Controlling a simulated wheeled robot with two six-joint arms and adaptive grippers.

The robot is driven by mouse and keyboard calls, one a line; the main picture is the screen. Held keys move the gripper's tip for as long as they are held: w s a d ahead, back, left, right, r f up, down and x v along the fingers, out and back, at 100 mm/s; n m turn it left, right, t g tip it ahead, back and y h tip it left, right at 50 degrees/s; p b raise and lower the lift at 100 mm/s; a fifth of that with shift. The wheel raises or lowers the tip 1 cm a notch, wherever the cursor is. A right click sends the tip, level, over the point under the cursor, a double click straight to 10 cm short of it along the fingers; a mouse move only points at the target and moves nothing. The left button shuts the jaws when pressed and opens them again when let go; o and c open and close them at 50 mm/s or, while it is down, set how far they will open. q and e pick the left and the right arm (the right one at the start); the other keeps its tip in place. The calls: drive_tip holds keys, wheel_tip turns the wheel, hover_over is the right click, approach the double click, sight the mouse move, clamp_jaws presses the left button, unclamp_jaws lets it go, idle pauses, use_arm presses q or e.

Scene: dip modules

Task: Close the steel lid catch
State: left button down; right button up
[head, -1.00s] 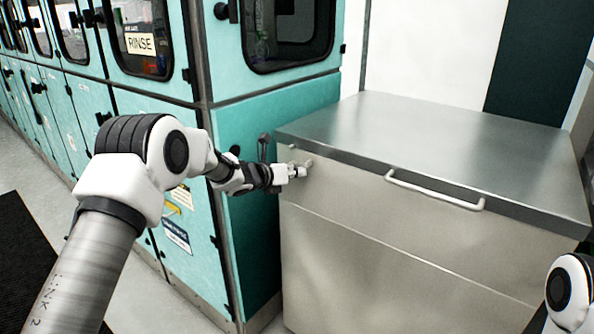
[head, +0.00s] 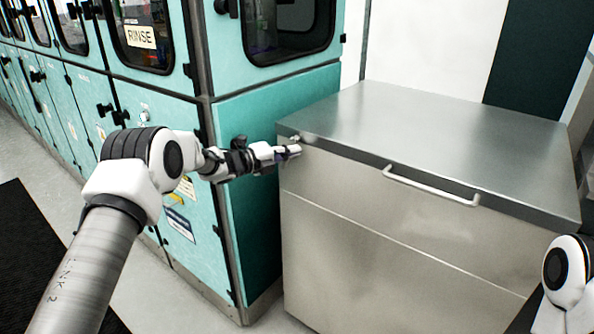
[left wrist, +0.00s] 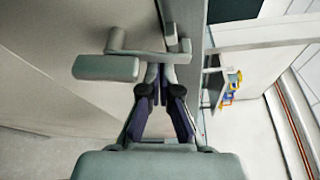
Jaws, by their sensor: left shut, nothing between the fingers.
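The steel box (head: 385,255) stands with its lid (head: 440,135) down. The steel lid catch (head: 296,138) is a small shape at the left end of the lid's front edge. My left gripper (head: 294,151) is shut and empty, with its tips right at the catch, which they partly hide; contact cannot be told. In the left wrist view the fingers (left wrist: 158,78) are together, with pale grey bar-like parts around their tips. I cannot tell there which parts are the catch, or whether it is fully closed. My right gripper is out of view.
A white bar handle (head: 430,188) runs along the box front, right of the catch. Teal cabinets (head: 275,110) stand close on the left, beside my left arm. A dark mat (head: 30,260) lies on the floor at left.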

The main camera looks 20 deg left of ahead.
use_arm(q)
drive_tip(key=shift+w+a+r+n, duration=0.15)
drive_tip(key=shift+a+n, duration=0.25)
drive_tip(key=shift+n, duration=0.4)
drive_tip(key=shift+a+b, duration=0.1)
drive_tip(key=shift+b, duration=0.25)
drive_tip(key=shift+a+r, duration=0.1)
drive_tip(key=shift+r, duration=0.05)
